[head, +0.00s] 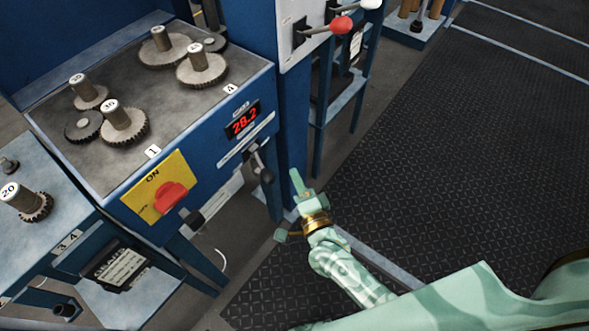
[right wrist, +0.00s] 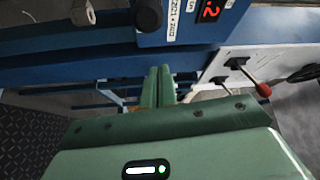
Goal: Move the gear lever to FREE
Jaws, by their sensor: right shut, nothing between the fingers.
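A black-knobbed lever (head: 260,164), which looks like the gear lever, is on the front of the blue gear cabinet, below a red digital display and a narrow label strip. Its knob hangs down to the right; I cannot read the strip well enough to tell its setting. In the right wrist view a round black knob (right wrist: 148,16), apparently the lever's, is at the top beside the label. My right gripper (head: 296,178) is shut and empty, to the right of the lever and apart from it. Its closed fingers (right wrist: 158,78) point toward the cabinet. My left gripper is out of view.
A red switch (head: 170,196) on a yellow plate is left of the lever. Gears (head: 122,122) stand on the cabinet top (head: 150,92). A red-knobbed lever (head: 341,24) is on a pale panel at the upper right. Dark matting (head: 470,150) on the right is clear.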

